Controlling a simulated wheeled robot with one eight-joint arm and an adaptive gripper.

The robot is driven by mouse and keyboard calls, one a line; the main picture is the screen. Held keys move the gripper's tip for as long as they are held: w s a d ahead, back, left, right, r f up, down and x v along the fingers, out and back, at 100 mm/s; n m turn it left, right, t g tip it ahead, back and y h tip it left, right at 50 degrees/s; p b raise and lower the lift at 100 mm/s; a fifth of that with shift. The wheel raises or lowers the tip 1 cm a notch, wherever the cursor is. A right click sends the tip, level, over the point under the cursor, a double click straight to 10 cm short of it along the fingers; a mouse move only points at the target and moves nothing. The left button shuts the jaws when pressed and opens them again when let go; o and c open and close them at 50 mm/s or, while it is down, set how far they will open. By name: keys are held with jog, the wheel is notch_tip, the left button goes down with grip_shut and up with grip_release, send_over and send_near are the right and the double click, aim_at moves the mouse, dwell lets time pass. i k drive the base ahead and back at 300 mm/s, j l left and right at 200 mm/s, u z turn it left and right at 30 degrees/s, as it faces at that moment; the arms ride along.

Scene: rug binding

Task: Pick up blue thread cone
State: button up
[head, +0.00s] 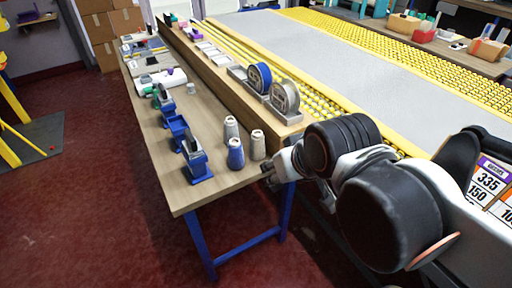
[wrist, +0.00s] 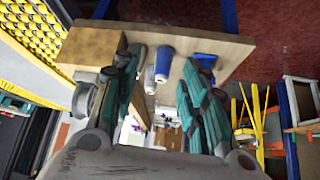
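The blue thread cone (head: 236,154) stands upright near the front edge of the wooden table, with two grey cones (head: 231,128) (head: 257,145) close behind and to its right. My gripper (head: 269,174) is at the table's front edge, to the right of the blue cone and apart from it. In the wrist view my gripper (wrist: 162,58) is open, with its teal-padded fingers spread and nothing held. The blue cone (wrist: 163,66) shows in the gap between the fingers, farther off. The left finger hides part of the table there.
Blue tape dispensers (head: 195,160) stand left of the cones. A wooden ledge with tape rolls (head: 285,97) runs along the table's right side, beside the yellow roller conveyor (head: 325,105). The table's front left corner (head: 183,200) is bare.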

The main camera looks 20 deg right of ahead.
aim_at(236, 160)
jog(key=k+j+z, duration=0.15)
jog(key=j+z, duration=0.25)
jog(key=k+j+z, duration=0.15)
jog(key=z, duration=0.25)
